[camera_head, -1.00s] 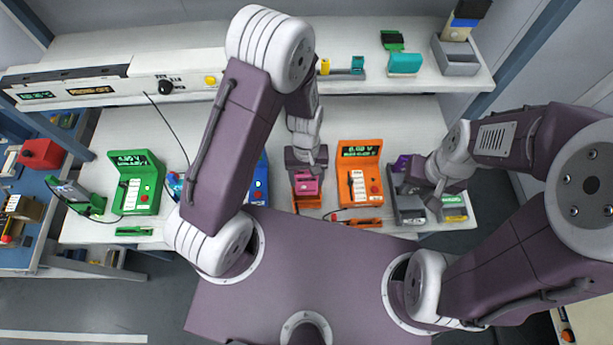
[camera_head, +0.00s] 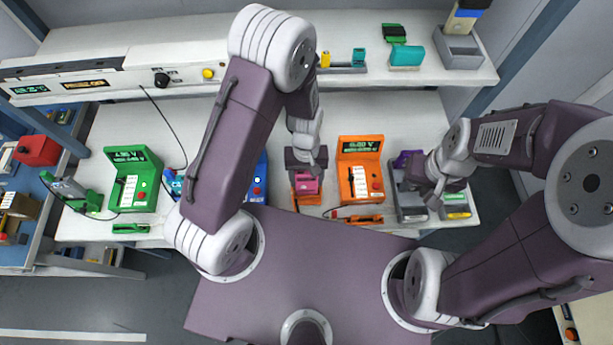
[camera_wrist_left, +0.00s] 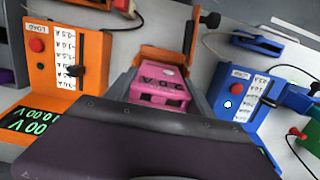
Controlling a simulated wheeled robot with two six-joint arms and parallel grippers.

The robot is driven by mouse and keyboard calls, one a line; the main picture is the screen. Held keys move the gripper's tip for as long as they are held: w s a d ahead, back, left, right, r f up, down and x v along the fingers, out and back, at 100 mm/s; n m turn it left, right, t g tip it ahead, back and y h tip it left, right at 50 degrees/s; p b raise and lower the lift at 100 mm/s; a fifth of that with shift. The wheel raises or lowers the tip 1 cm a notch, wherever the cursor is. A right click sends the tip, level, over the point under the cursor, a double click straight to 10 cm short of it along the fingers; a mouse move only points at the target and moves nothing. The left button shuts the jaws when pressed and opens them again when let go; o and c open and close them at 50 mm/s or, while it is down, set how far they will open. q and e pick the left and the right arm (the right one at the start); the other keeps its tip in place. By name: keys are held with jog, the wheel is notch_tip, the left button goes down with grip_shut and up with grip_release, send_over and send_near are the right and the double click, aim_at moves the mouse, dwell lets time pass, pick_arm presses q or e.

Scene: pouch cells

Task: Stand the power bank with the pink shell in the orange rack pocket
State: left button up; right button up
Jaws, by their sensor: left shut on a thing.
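The pink-shelled power bank (camera_head: 306,185) is at the orange rack pocket (camera_head: 307,200), left of the orange tester. My left gripper (camera_head: 306,170) is shut on it from above. In the left wrist view the pink shell (camera_wrist_left: 160,88) shows its end with dark openings, just beyond my dark gripper body. An orange wall (camera_wrist_left: 172,60) rises behind it. The gripper body hides the lower part, so I cannot tell how deep it sits. My right gripper (camera_head: 432,192) is over a grey tray (camera_head: 411,212) at the right; its jaws are too small to read.
An orange tester (camera_head: 361,172) stands close right of the pocket, and a blue tester (camera_head: 257,180) close left. A green tester (camera_head: 134,180) stands further left. A purple item (camera_head: 404,160) is by the grey tray. Cables lie between the testers. A shelf (camera_head: 210,92) runs along the back.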

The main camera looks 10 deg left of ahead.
pick_arm(q)
jog(key=shift+f, duration=0.25)
jog(key=o, duration=1.5)
jog(key=r, duration=0.6)
jog(key=w+r, duration=0.1)
jog(key=r, duration=0.2)
jog(key=shift+a, duration=0.15)
